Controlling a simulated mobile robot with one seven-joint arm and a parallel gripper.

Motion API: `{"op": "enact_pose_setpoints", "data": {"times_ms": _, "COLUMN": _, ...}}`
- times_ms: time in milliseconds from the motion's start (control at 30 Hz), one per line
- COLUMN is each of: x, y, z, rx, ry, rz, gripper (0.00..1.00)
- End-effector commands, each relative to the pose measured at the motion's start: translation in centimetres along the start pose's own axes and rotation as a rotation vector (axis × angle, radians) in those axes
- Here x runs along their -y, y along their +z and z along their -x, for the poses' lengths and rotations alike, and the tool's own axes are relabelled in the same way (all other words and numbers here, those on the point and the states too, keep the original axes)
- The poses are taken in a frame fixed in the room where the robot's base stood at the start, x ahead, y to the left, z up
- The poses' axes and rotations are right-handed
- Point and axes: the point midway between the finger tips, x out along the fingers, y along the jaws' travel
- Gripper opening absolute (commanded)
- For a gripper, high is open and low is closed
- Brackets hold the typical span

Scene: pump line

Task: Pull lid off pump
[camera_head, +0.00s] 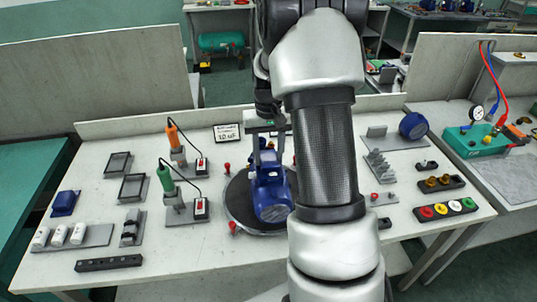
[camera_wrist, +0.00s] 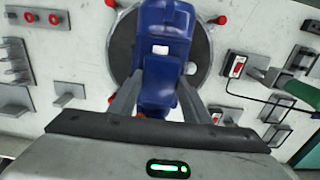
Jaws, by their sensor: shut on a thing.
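The blue pump (camera_head: 272,203) sits on a round dark plate in the middle of the table. It also shows in the wrist view (camera_wrist: 166,22), running up from between my fingers. My gripper (camera_head: 268,150) is above the far end of the pump, pointing down. In the wrist view my gripper (camera_wrist: 162,88) has its two grey fingers on either side of a blue block, which looks like the pump's lid (camera_wrist: 160,88). The fingers are shut on it. The lid looks close against the pump; I cannot tell whether there is a gap.
The round plate (camera_head: 240,207) has red knobs around its rim. Left of it stand green (camera_head: 165,180) and orange (camera_head: 172,138) handled tools with cables. Grey trays (camera_head: 118,163) and white cylinders lie farther left. Right are a blue part (camera_head: 412,126) and a coloured-ring rack (camera_head: 445,209).

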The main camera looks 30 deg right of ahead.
Motion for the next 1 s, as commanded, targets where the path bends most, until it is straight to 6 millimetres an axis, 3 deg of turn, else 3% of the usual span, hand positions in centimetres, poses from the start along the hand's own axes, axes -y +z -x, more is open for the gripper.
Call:
{"op": "enact_pose_setpoints", "data": {"times_ms": 267, "x": 0.0, "y": 0.0, "z": 0.5, "rx": -0.001, "ry": 0.0, "rz": 0.0, "gripper": 0.2}}
{"op": "enact_pose_setpoints", "data": {"times_ms": 1000, "x": 0.0, "y": 0.0, "z": 4.2, "rx": -0.001, "ry": 0.0, "rz": 0.0, "gripper": 0.2}}
